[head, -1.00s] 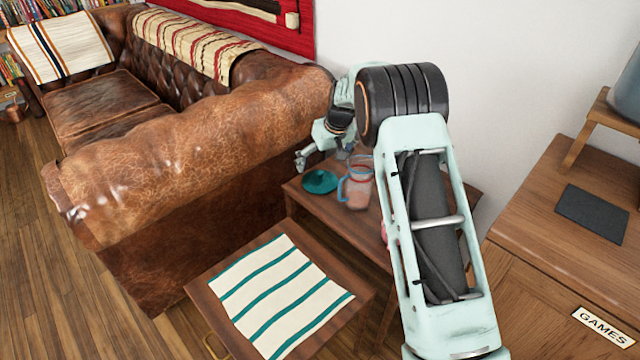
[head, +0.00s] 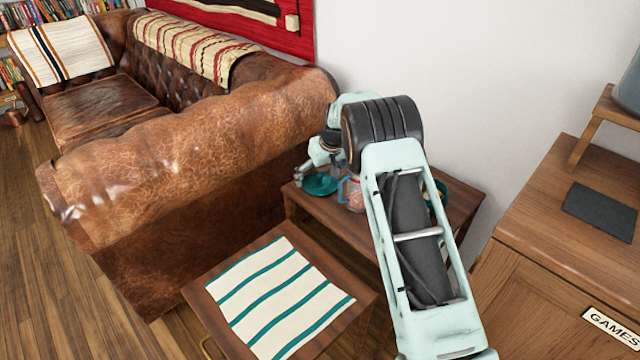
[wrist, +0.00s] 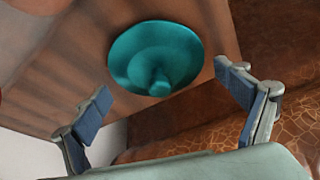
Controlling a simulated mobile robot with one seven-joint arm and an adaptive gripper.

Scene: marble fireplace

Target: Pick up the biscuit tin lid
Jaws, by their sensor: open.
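The biscuit tin lid is a round teal disc with a knob (head: 320,184), lying on the wooden side table near its left end by the sofa arm. In the wrist view the lid (wrist: 156,57) lies near the table's edge, its knob (wrist: 160,82) towards my gripper. My gripper (wrist: 168,95) is open and empty, with a blue-padded finger on either side of the knob in that view. It is apart from the lid. In the head view my gripper (head: 308,174) hangs just above and beside the lid, partly hidden by my wrist.
A clear jug with a blue handle (head: 352,194) stands right of the lid, partly hidden by my arm. A teal-rimmed container (head: 440,192) shows behind my arm. The leather sofa (head: 200,130) is close on the left. A lower table with a striped cloth (head: 280,298) is in front.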

